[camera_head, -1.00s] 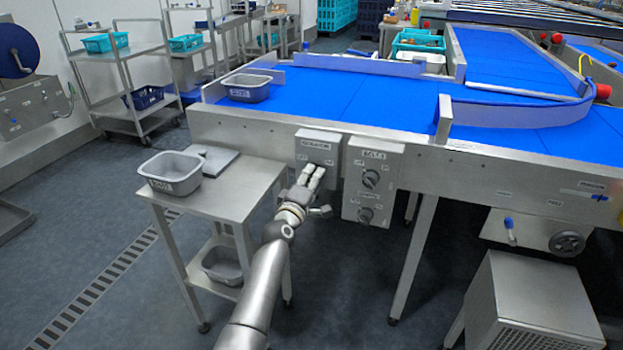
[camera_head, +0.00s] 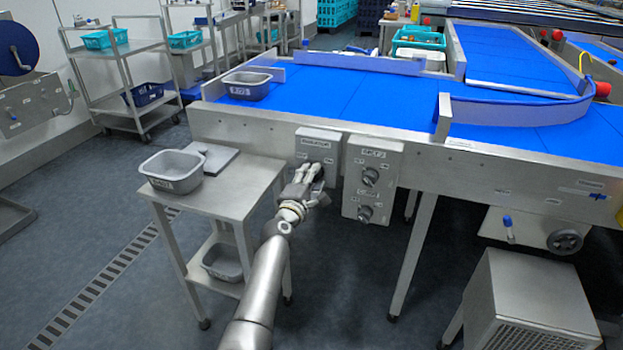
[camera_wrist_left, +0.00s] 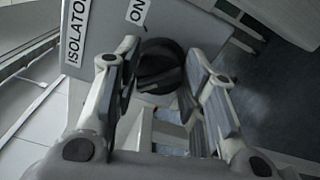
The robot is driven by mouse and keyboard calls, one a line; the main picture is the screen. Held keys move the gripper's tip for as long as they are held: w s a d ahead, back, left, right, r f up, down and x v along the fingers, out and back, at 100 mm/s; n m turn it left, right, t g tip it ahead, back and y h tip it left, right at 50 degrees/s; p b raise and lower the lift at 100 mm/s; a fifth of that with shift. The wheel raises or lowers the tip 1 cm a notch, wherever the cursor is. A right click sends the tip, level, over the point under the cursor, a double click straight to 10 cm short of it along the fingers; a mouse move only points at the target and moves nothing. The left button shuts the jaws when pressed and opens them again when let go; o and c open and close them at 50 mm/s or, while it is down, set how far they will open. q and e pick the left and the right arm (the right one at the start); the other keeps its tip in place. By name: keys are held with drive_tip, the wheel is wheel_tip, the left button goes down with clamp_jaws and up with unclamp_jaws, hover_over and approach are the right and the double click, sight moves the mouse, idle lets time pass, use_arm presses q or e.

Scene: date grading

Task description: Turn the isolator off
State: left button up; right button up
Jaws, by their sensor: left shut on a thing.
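The isolator box (camera_head: 331,151) is a grey panel on the front of the conveyor frame, with an ISOLATOR label at its top. In the left wrist view its face (camera_wrist_left: 98,30) carries the ISOLATOR and ON labels, and its round black knob (camera_wrist_left: 158,66) sits between the fingers. My left gripper (camera_head: 313,172) reaches up to the box from below and is shut on the knob. It also shows in the left wrist view (camera_wrist_left: 160,62), with a finger on either side of the knob. The fingers partly hide the knob in the head view. My right gripper is not in view.
A second control box (camera_head: 385,160) with two dark knobs sits close to the right of the isolator. A steel side table (camera_head: 222,193) with a grey tub (camera_head: 172,172) stands to the left of my arm. The blue conveyor belt (camera_head: 350,95) runs above.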

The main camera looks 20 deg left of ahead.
use_arm(q)
drive_tip(key=o, duration=0.9)
drive_tip(key=shift+o, duration=0.5)
